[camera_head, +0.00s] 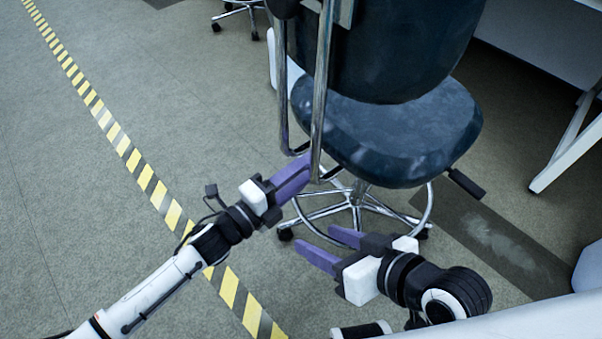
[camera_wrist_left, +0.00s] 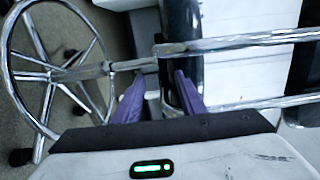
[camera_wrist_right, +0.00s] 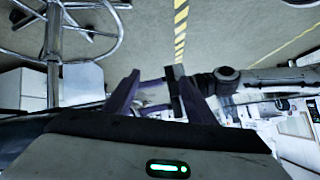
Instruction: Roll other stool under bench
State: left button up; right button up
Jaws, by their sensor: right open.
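A dark blue stool (camera_head: 400,130) with a backrest, chrome tubes and a chrome foot ring stands upright on castors in the head view. My left gripper (camera_head: 300,172) is open beside the chrome tubes at the stool's left side; I cannot tell whether it touches them. In the left wrist view, chrome tubes (camera_wrist_left: 240,42) cross in front of its fingers. My right gripper (camera_head: 318,245) is open and empty, low in front of the stool's base. The white bench (camera_head: 550,35) is at the upper right, with its slanted leg (camera_head: 568,150) beside the stool.
Another wheeled base (camera_head: 238,10) shows at the top edge, cut off by the frame. A yellow and black floor stripe (camera_head: 130,155) runs diagonally at left. Open floor (camera_head: 90,200) lies left of the stool. A black lever (camera_head: 465,183) sticks out under the seat.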

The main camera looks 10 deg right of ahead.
pick_arm(q)
grip_shut()
jog(key=shift+f, duration=0.2)
dwell(1.2)
